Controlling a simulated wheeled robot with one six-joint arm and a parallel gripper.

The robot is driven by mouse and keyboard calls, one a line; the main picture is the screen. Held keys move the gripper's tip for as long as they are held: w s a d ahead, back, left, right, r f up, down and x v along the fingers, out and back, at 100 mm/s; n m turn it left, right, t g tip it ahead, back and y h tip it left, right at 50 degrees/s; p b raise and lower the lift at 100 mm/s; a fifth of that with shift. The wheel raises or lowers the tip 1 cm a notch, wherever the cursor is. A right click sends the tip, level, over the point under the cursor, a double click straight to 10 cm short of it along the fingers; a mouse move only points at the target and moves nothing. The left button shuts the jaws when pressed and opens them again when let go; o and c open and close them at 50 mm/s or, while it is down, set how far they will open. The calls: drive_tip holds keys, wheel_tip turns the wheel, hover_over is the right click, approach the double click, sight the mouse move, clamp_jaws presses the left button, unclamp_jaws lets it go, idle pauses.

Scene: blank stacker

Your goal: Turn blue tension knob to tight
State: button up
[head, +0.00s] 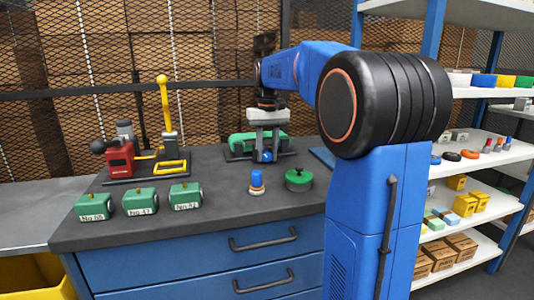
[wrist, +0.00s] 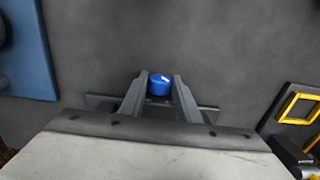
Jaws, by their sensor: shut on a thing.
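The blue tension knob (head: 267,156) is at the front of a green device (head: 241,141) on the dark bench top. My gripper (head: 266,152) points down at it from above, with one finger on each side. In the wrist view, the blue knob (wrist: 159,86) sits between the fingertips (wrist: 161,76), with a pale mark on its top. My gripper is shut on it. Much of the green device is hidden behind my gripper, and I cannot read any tight marking.
A blue-topped piece (head: 257,180) and a green round pot (head: 298,180) stand in front. Several green labelled blocks (head: 139,201) line the left front. A red and yellow device (head: 120,160) stands at left. A blue mat (head: 322,156) lies at right.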

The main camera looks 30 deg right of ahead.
drive_tip(key=shift+s+d+t+y, duration=0.15)
drive_tip(key=shift+t+y, duration=0.25)
drive_tip(key=shift+y, duration=0.9)
drive_tip(key=o, duration=1)
drive_tip(key=shift+o, duration=0.2)
drive_tip(key=v, duration=1.7)
drive_tip(key=shift+d, duration=0.2)
drive_tip(key=shift+r, duration=0.1)
